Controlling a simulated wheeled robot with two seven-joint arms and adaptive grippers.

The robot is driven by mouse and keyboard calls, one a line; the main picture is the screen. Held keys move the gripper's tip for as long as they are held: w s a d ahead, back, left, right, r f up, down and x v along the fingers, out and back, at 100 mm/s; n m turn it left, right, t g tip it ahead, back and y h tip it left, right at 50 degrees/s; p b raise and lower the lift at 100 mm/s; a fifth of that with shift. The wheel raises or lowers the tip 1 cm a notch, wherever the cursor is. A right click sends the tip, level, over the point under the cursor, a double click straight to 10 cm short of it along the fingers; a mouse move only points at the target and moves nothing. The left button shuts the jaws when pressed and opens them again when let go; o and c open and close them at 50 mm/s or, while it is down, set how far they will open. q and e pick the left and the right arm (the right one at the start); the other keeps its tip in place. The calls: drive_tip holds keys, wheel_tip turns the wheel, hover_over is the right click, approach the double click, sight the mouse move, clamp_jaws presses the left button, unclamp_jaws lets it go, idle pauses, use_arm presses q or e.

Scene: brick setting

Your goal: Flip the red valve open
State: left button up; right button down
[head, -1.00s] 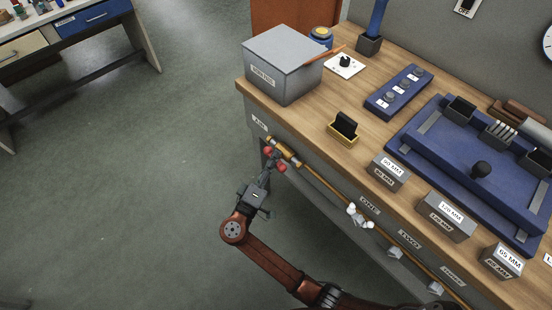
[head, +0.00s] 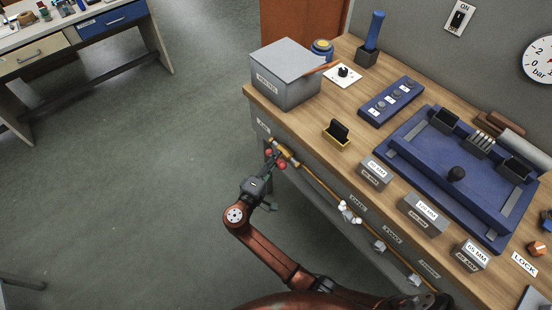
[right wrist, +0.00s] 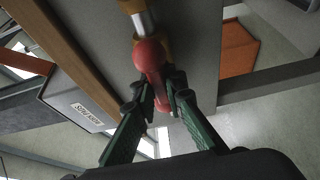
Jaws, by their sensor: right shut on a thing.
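The red valve handle (right wrist: 150,57) sits on a brass and silver pipe fitting (right wrist: 145,22) on the bench's front face. In the head view the handle shows as small red parts (head: 269,153) below the brass valve body (head: 284,149) at the bench's left end. My right gripper (right wrist: 160,97) is shut on the red handle, with a green-sided finger on each side of it. In the head view my right gripper (head: 274,166) reaches up to the valve from below. The finger contact is partly hidden there. My left gripper is not in view.
A brass pipe (head: 320,184) runs along the bench front past white fittings (head: 349,212). A grey lidded box (head: 287,75) stands on the bench top (head: 330,103) above the valve. The floor (head: 120,180) left of the bench is clear.

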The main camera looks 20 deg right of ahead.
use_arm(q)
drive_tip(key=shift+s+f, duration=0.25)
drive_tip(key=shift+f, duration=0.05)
use_arm(e)
drive_tip(key=shift+f, duration=0.1)
drive_tip(key=c, duration=2)
unclamp_jaws()
drive_tip(key=shift+o, duration=0.2)
drive_tip(key=v, duration=0.7)
drive_tip(key=shift+s+a, duration=0.2)
